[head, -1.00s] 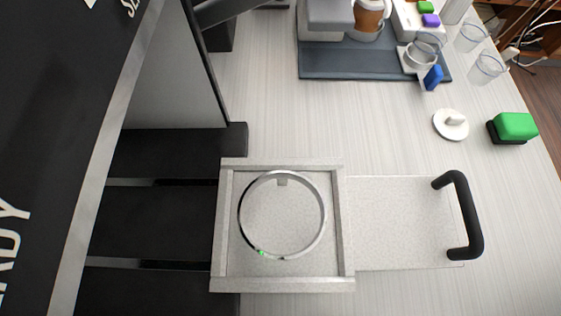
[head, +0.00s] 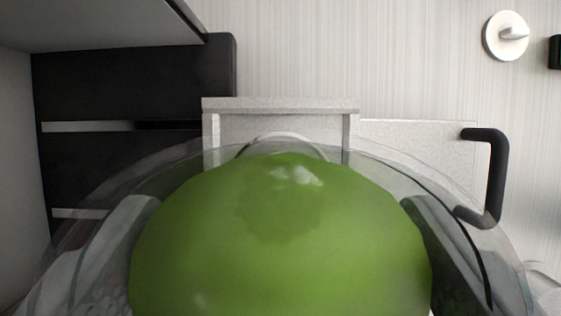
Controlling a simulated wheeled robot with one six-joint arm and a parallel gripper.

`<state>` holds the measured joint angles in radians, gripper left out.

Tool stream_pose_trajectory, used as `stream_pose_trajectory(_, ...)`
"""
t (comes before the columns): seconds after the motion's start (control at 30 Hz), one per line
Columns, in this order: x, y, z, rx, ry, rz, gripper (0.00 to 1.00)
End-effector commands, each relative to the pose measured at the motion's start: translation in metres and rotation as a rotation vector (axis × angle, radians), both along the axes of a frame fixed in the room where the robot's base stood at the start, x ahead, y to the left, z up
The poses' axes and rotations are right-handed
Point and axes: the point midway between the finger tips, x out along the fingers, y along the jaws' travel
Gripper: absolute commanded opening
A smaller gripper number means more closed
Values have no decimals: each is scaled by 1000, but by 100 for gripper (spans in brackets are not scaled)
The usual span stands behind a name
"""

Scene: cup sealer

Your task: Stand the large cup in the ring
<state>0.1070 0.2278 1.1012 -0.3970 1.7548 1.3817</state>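The large cup (head: 280,235), clear with a wide see-through rim and bright green contents, fills the lower middle of the head view, seen from above. My gripper (head: 282,250) has a grey finger on each side of the cup, seen through the clear rim, and appears shut on it. The ring (head: 284,139) lies beyond the cup, in the speckled grey square holder (head: 280,104); only its far arc shows. The cup hides the rest of the ring, so I cannot tell how high above it the cup is or whether they touch.
The holder's slide plate (head: 400,133) with a black handle (head: 497,170) extends right. Black machine rails (head: 130,85) stand at left. A white lid-like disc with a knob (head: 506,36) lies at the upper right. The pale counter (head: 400,50) is clear behind the holder.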

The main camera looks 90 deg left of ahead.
Motion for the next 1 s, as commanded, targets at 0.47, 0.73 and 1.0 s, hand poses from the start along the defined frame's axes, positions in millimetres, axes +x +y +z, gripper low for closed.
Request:
stream_pose_trajectory(0.47, -1, 0, -43, 0, 0, -1, 37)
stream_pose_trajectory(0.73, 0, 0, -48, -1, -3, -1, 37)
stream_pose_trajectory(1.0, -1, 0, -52, -1, -1, -1, 37)
